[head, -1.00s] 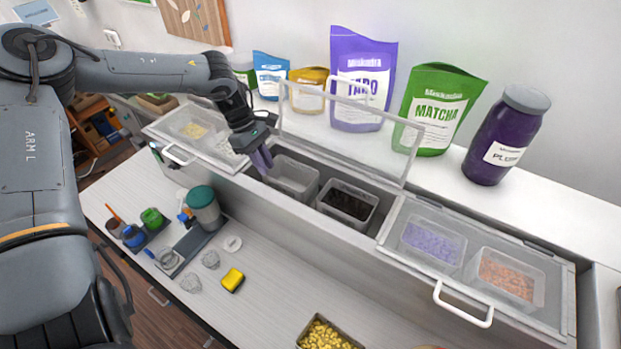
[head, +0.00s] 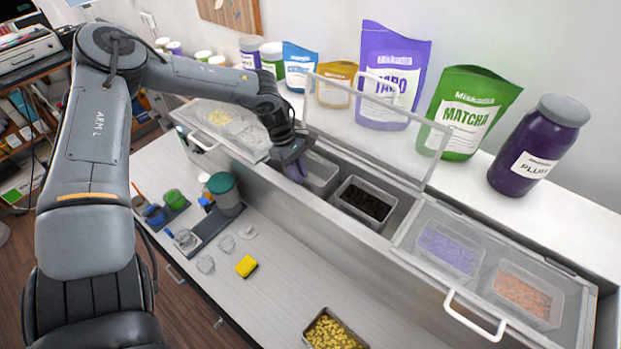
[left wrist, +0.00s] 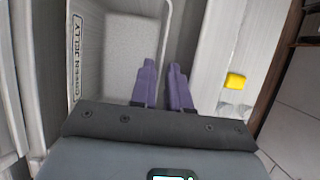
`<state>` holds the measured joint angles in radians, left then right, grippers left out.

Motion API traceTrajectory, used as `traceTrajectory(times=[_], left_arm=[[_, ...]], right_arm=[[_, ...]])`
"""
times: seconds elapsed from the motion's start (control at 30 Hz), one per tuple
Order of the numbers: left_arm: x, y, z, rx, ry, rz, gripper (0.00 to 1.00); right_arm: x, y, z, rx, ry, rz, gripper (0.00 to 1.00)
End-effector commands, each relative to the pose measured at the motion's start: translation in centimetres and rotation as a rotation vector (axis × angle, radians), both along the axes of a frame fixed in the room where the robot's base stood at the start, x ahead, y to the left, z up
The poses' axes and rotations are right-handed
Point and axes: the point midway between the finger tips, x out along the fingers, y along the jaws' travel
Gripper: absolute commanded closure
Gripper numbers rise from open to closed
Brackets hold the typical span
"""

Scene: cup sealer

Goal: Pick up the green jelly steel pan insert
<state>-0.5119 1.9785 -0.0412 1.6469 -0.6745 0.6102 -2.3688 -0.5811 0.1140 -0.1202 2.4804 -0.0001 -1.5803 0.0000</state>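The green jelly steel pan insert (head: 319,174) sits in the open counter well, left of a pan with dark contents. It is a grey metal pan. In the left wrist view the pan (left wrist: 116,62) looks empty, with a "GREEN JELLY" label on its left side. My left gripper (head: 298,172) is at the pan's near-left edge. Its two purple fingers (left wrist: 161,66) point toward the pan's wall, one on the inner side and one on the outer side. A narrow gap shows between them; contact with the wall cannot be made out. My right gripper is not in view.
A clear lid (head: 375,125) stands raised behind the well. The dark-filled pan (head: 364,202) is close on the right. Closed lids cover the pans on both sides. A yellow sponge (head: 246,267) and a pan of yellow pieces (head: 331,331) are on the lower counter.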

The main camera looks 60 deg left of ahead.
Motion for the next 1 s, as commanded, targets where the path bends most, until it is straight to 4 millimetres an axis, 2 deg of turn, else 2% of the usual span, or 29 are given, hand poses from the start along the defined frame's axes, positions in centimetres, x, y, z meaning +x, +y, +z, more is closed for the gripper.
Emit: traceTrajectory(times=[0.2, 0.37, 1.0], left_arm=[[0.3, -0.7, -2.0, -0.001, 0.003, 0.000, 0.84], [0.4, -1.0, -2.8, 0.000, 0.002, 0.001, 0.84], [0.5, -1.1, -3.1, 0.000, -0.001, 0.001, 0.84]], right_arm=[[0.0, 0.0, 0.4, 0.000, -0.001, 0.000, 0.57], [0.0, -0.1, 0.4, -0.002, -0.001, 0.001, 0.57], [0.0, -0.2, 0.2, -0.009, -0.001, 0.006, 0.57]])
